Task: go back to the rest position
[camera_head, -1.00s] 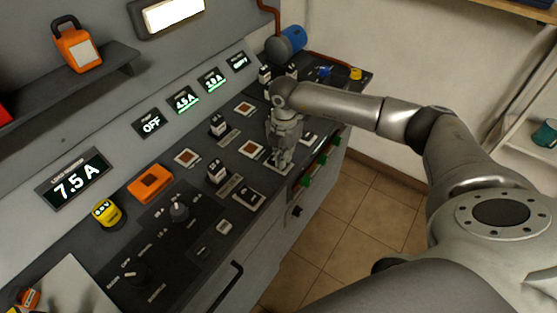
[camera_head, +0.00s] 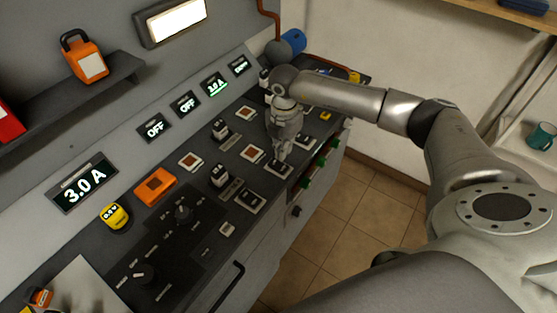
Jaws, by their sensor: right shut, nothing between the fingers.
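My right gripper (camera_head: 283,156) points down over the front right part of the dark control bench (camera_head: 103,241). It is shut and empty. Its fingertips are at or just above a small switch plate (camera_head: 279,168); I cannot tell whether they touch. My right arm (camera_head: 345,95) reaches in from the right side, stretched out over the bench. My left gripper is not in view.
The large display (camera_head: 84,184) reads 3.0 A. A blue cylinder (camera_head: 293,41) stands near my right arm. Tiled floor (camera_head: 345,225) lies open in front.

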